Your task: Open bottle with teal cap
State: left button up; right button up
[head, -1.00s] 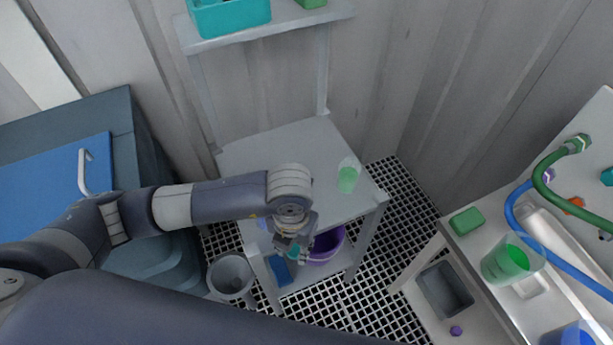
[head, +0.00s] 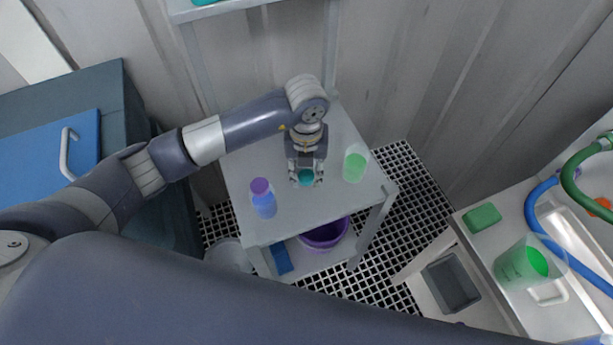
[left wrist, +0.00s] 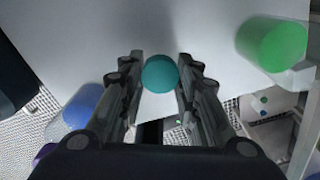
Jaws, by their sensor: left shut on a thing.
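A round teal cap (head: 306,177) sits between the fingertips of my left gripper (head: 306,182), over the small grey table. The left wrist view shows the teal cap (left wrist: 160,74) from above, between both fingers of the left gripper (left wrist: 160,80), which is shut on it. I see no bottle body around the cap; anything below it is hidden, and I cannot tell whether it touches the table. My right gripper is not in view.
A blue vessel with a purple top (head: 264,200) stands left of the gripper on the grey table (head: 300,222). A clear cup with green contents (head: 355,164) stands to its right. A purple bucket (head: 325,236) is below. A side bench (head: 505,275) is at right.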

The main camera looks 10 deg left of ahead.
aim_at(306, 173)
pick_arm(q)
jog(key=shift+w+a+f, duration=0.15)
jog(key=shift+w+a, duration=0.05)
jog(key=shift+w, duration=0.8)
jog(key=shift+f+b, duration=0.1)
jog(key=shift+b, duration=0.25)
jog(key=shift+f+b, duration=1.1)
jog(key=shift+f, duration=0.5)
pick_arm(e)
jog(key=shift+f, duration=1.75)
pick_arm(q)
jog(key=shift+f, duration=0.2)
jog(key=o, duration=1.2)
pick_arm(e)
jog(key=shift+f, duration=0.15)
pick_arm(q)
jog(key=shift+r, duration=0.1)
